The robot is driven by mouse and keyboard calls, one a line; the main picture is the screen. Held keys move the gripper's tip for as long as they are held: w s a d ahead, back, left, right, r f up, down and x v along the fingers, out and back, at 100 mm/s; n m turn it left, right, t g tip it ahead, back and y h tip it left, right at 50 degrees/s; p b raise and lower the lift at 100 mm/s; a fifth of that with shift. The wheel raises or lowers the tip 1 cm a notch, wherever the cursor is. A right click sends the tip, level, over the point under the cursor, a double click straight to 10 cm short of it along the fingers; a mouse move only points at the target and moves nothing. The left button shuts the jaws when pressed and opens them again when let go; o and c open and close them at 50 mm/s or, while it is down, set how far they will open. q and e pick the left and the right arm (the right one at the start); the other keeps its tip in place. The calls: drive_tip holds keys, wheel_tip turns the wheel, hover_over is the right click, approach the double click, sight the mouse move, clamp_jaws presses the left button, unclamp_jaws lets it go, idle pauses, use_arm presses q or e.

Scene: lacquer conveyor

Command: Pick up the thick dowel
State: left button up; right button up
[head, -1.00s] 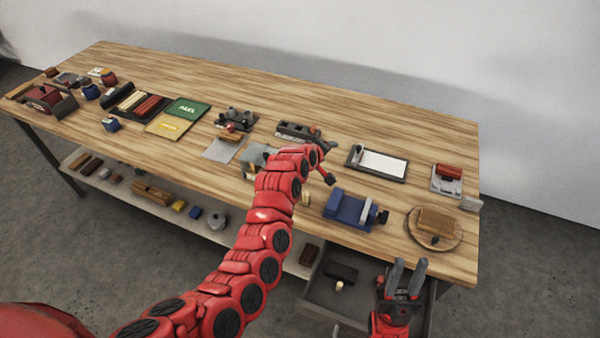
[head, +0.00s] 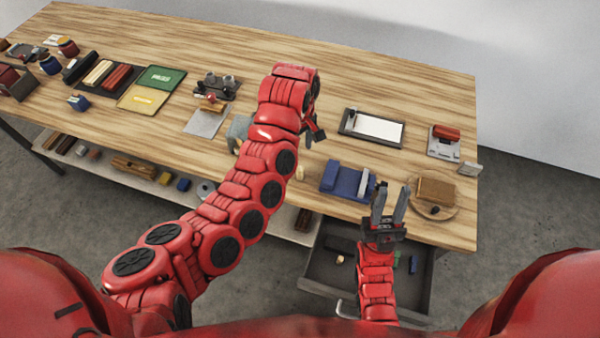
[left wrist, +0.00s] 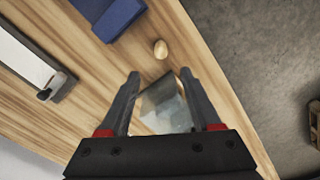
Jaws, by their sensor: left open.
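A short, pale wooden dowel (head: 300,172) stands on the bench near the front edge, between a grey block and a blue vise. In the left wrist view the dowel (left wrist: 160,49) is beyond my fingertips, with a gap. A similar small pale piece (head: 340,259) is in the open drawer; I cannot tell which is the thick one. My left gripper (head: 316,133) is over the bench behind the dowel, partly hidden by its arm. In its wrist view the left gripper (left wrist: 159,74) is open and empty.
The grey block (head: 238,132) shows between my left fingers in the wrist view (left wrist: 163,105). The blue vise (head: 345,180) is right of the dowel. A framed white tray (head: 372,128) lies behind. The open drawer (head: 320,270) holds several small pieces. The bench's back is clear.

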sight(300, 168)
use_arm(q)
wheel_tip(300, 168, down, 5)
drive_tip(key=shift+r+b, duration=0.1)
drive_tip(key=shift+b, duration=0.6)
drive_tip(key=shift+f+p, duration=0.2)
drive_tip(key=shift+p, duration=0.2)
drive_tip(key=f+p, duration=0.2)
drive_tip(key=f, duration=0.1)
drive_tip(key=shift+s+f, duration=0.2)
drive_tip(key=shift+s, duration=0.15)
drive_tip(key=shift+f+p, duration=0.3)
drive_tip(key=shift+f, duration=0.05)
drive_tip(key=shift+w+f, duration=0.1)
drive_tip(key=shift+f, duration=0.3)
clamp_jaws()
